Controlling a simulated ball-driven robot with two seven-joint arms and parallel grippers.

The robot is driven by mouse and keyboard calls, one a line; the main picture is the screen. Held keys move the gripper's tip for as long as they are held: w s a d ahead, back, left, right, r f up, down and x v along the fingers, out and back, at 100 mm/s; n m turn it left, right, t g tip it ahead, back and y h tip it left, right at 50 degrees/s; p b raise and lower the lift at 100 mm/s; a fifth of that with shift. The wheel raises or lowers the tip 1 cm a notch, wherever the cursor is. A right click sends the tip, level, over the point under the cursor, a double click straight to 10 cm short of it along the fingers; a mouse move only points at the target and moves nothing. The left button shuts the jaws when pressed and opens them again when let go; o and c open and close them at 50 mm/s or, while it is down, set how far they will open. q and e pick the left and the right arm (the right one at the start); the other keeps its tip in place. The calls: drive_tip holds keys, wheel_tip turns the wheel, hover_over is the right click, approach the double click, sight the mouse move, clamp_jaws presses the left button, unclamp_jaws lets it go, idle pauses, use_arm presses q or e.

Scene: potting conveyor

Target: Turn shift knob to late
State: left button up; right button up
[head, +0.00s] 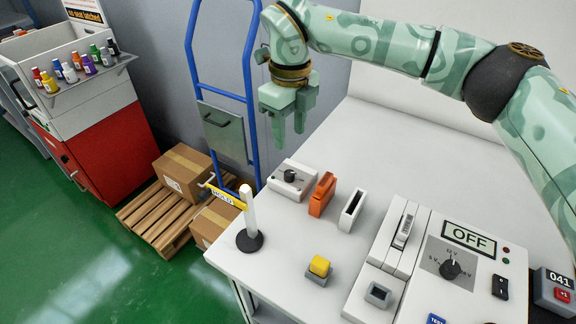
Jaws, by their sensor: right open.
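A small white box (281,188) with a round black knob (290,176) stands on the bench's far left part. It looks like the shift knob, but its markings are too small to read, so I cannot tell its setting. My right gripper (289,132) hangs above and slightly behind this box in the picture, fingers pointing down, open and empty. It is apart from the knob. A second black knob (450,268) sits on a meter panel with an "OFF" display (468,238), with voltage-like labels around it. My left gripper is out of view.
An orange block (322,194) and a white slotted block (352,210) stand right of the knob box. A white post on a black base (249,240) and a yellow button (319,266) are nearer. A blue hand truck (189,75) stands behind. The bench's back right is clear.

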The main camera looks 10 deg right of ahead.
sight(289, 172)
drive_tip(key=f+b, duration=0.1)
drive_tip(key=f, duration=0.6)
drive_tip(key=f+b, duration=0.1)
drive_tip(key=f, duration=0.3)
drive_tip(key=shift+w+f+b, duration=0.15)
drive_tip(key=shift+w+b, duration=0.2)
drive_tip(key=shift+s, duration=0.1)
clamp_jaws()
